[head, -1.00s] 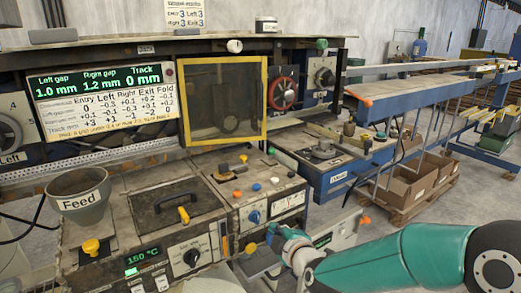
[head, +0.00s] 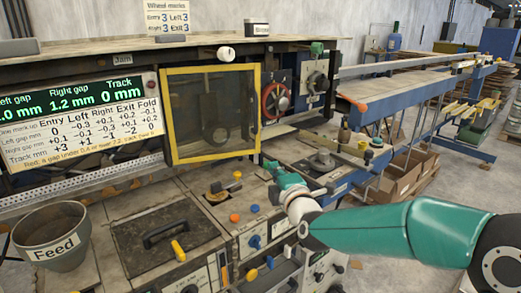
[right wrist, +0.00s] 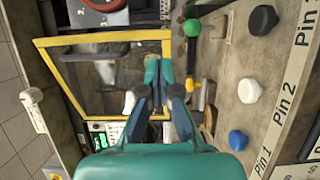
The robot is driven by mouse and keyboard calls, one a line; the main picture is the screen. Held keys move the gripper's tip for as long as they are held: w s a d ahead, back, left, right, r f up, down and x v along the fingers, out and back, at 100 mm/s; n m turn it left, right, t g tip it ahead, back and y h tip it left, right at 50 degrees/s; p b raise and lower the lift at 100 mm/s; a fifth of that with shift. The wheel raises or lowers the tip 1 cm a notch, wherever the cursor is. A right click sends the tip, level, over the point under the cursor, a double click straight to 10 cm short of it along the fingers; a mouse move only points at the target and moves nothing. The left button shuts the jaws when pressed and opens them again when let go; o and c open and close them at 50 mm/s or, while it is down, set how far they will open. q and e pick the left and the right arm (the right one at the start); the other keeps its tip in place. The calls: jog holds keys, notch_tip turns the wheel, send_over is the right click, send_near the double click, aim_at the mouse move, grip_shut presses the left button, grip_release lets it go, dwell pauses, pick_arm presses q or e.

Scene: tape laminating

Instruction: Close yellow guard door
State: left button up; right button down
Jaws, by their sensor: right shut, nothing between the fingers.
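The yellow guard door (head: 211,113) is a yellow frame around a dark see-through panel, in the middle of the machine front in the head view. I cannot tell whether it sits flush. Its frame also shows in the right wrist view (right wrist: 105,37), left of and behind my fingers. My right gripper (head: 270,167) is just below and right of the door's lower right corner. In the right wrist view its fingers (right wrist: 158,66) are shut and empty, overlapping the door's edge in the picture. Contact is not clear. My left gripper is out of view.
A red handwheel (head: 275,100) and a green knob (head: 317,48) sit right of the door. A white knob (head: 225,53) is above it. Below are a control panel with coloured knobs (head: 235,218) and a Feed funnel (head: 52,238). A blue conveyor (head: 400,90) extends right.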

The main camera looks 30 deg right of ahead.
aim_at(259, 148)
jog(key=p+x, duration=0.3)
jog(key=x, duration=0.7)
jog(key=shift+w+f, duration=0.1)
jog(key=shift+w, duration=0.25)
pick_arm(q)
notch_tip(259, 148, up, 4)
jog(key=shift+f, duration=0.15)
